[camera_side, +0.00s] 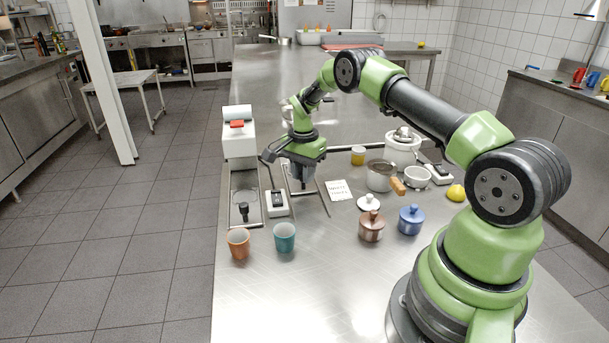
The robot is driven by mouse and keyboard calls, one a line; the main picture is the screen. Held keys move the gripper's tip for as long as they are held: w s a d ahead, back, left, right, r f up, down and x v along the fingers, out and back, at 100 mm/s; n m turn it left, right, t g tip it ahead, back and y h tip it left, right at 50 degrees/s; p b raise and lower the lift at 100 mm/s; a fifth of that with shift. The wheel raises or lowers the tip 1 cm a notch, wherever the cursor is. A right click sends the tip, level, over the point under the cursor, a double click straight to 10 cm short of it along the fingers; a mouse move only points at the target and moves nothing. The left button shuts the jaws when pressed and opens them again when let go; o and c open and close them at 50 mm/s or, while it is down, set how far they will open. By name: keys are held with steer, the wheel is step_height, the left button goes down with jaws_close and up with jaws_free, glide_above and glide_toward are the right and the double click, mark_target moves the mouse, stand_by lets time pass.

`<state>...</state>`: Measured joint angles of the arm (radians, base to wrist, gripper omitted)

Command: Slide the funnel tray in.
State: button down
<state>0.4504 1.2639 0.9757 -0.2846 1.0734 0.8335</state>
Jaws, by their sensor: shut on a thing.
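My gripper (303,182) points down over the steel table, left of the middle. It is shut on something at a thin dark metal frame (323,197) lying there. The held part is mostly hidden by the fingers and wrist, and I cannot tell its shape; it seems to be the funnel tray. A white machine with a red part on top (239,146) stands to the left and behind my gripper. A long shallow metal tray (234,208) extends forward from it, with a black knobbed tool on it (243,211).
A small scale (277,203) lies left of my gripper. An orange cup (238,243) and a teal cup (284,237) stand in front. The front table is clear.

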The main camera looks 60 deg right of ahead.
steer(key=shift+w+d, duration=0.15)
steer(key=shift+w, duration=0.05)
steer(key=c, duration=1)
jaws_free()
steer(key=shift+s+a, duration=0.5)
steer(key=shift+a, duration=0.05)
steer(key=s+a, duration=0.5)
steer(key=s, duration=0.1)
steer(key=shift+a, duration=0.4)
steer(key=shift+s+a+r+n+t, duration=0.6)
steer(key=shift+s+a+r+n, duration=0.6)
steer(key=shift+r, duration=2.7)
steer(key=shift+s+a+r+n+t, duration=0.75)
steer(key=shift+a+r, duration=0.7)
steer(key=shift+r, duration=2.45)
steer(key=shift+s+a+r+n+t, duration=0.6)
steer(key=shift+a+r+n, duration=0.65)
steer(key=shift+r, duration=2.65)
